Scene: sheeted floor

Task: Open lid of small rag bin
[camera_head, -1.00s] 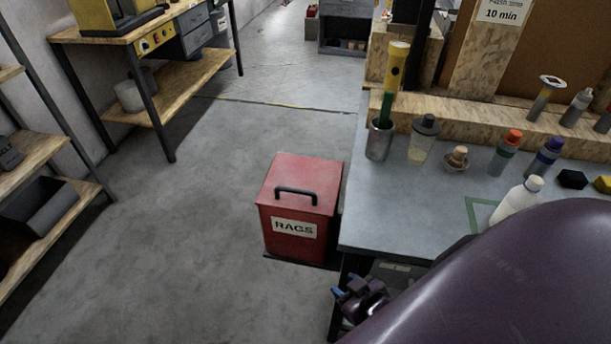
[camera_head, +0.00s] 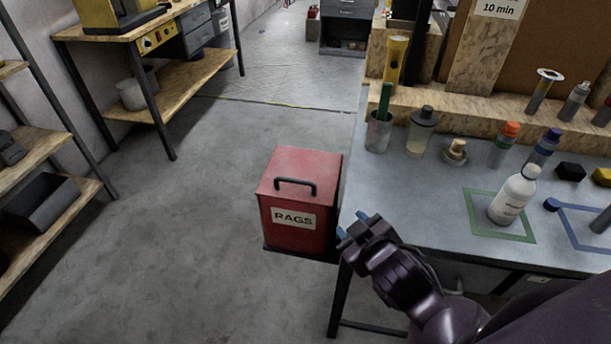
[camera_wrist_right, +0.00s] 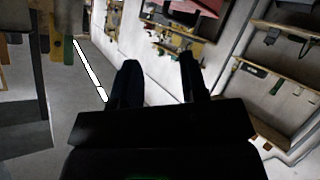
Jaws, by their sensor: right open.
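The small red rag bin (camera_head: 301,203) stands on the floor left of the workbench, with a "RAGS" label on its front. Its lid (camera_head: 302,165) is down and has a black handle (camera_head: 295,186). My right gripper (camera_head: 354,231) is right of the bin, by the front left corner of the bench, with blue fingertips pointing up and left. It is open and empty, apart from the bin. In the right wrist view the two dark fingers (camera_wrist_right: 160,75) stand apart with nothing between them. My left gripper is not in view.
The workbench (camera_head: 400,205) at right holds a white bottle (camera_head: 513,199), a metal cup (camera_head: 378,135) and several other containers. Open shelves (camera_head: 40,150) and a wooden table (camera_head: 190,75) stand at left. The floor (camera_head: 180,230) left of the bin is clear.

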